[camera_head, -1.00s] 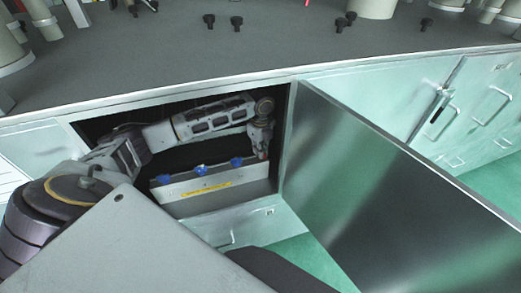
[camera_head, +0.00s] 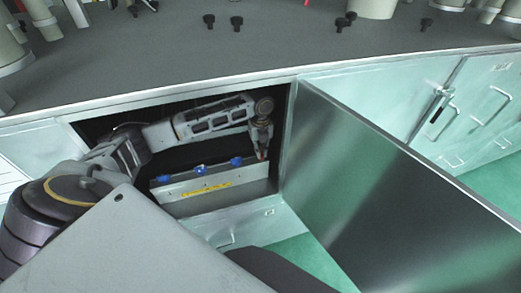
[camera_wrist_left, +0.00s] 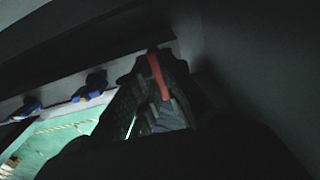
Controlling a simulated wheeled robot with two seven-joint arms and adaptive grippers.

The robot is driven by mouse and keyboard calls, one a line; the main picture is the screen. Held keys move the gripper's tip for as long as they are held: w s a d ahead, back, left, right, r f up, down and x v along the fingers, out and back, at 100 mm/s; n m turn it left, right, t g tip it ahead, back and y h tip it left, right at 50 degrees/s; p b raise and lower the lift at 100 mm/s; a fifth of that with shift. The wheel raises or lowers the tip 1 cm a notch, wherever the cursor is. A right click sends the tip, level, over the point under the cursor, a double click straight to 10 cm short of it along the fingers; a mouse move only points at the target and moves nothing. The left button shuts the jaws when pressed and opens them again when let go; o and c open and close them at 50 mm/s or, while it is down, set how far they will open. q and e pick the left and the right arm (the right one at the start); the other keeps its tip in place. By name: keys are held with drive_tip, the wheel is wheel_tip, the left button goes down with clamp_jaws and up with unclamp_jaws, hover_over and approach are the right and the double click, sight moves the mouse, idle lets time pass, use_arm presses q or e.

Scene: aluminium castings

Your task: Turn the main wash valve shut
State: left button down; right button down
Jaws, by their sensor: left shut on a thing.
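A red handle (camera_wrist_left: 158,75), apparently the main wash valve, sits at the right end of a row of blue valve handles in the left wrist view. My left gripper (camera_head: 262,156) points down into the open cabinet, at the right end of the pale valve panel (camera_head: 225,184). In the left wrist view my left gripper (camera_wrist_left: 155,95) is shut on the red handle, which shows between its dark fingers. The valve body is hidden behind the fingers. My right gripper is not in view.
Several blue handles (camera_head: 200,170) line the panel's top edge, left of my gripper. A yellow label (camera_head: 206,189) is on the panel face. The open cabinet door (camera_head: 380,190) stands close on the right. The dark worktop (camera_head: 270,60) lies above the opening.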

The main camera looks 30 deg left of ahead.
use_arm(q)
drive_tip(key=shift+r, duration=0.1)
drive_tip(key=c, duration=1.5)
unclamp_jaws()
drive_tip(key=shift+c, duration=0.2)
drive_tip(key=shift+r, duration=3.7)
